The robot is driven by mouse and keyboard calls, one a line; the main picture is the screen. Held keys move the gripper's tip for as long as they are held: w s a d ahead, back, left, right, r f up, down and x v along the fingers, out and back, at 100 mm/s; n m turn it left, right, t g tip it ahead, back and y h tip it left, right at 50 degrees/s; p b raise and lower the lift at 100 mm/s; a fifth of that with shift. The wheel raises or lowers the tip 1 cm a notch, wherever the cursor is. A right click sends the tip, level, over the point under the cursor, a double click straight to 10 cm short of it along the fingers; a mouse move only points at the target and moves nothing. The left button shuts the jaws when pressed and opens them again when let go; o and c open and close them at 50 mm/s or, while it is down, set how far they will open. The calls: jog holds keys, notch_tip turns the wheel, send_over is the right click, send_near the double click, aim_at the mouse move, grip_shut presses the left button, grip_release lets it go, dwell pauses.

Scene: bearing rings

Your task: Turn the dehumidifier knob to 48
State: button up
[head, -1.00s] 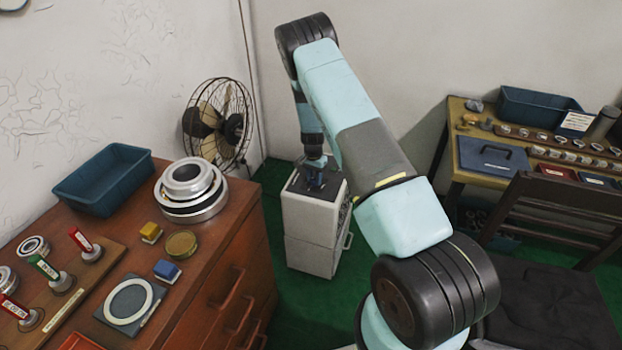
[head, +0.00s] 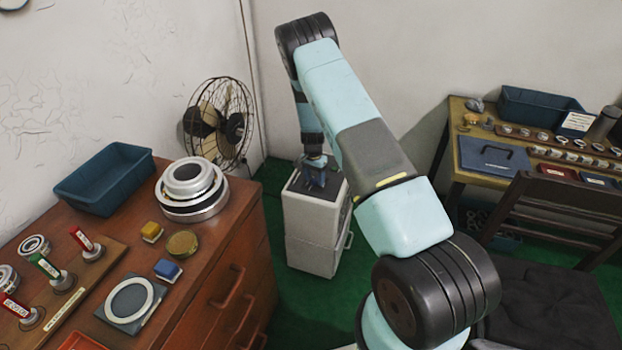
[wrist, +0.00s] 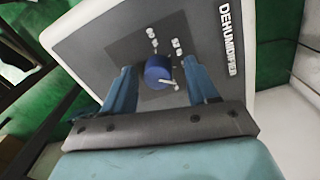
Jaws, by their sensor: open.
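The dehumidifier (head: 316,228) is a pale grey box on the green floor between the wooden cabinet and the far table. Its dark top carries the blue round knob (wrist: 158,70), seen in the wrist view with a white pointer toward the lower right. Small white marks lie above the knob, too small to read. My gripper (wrist: 160,80) is open over the top, one blue finger on each side of the knob with gaps showing. In the head view my gripper (head: 315,176) hides the knob.
A wire fan (head: 218,122) stands behind the wooden cabinet (head: 215,245), which bears metal rings (head: 190,190) and a blue bin (head: 103,180). A dark chair (head: 545,300) and a table with trays (head: 455,130) stand to the right. Green floor is clear around the dehumidifier.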

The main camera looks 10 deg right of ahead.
aim_at(313, 178)
notch_tip(313, 178, up, 14)
jog(key=shift+w+a+f, duration=0.15)
jog(key=shift+w+f, duration=0.05)
dwell(0.4)
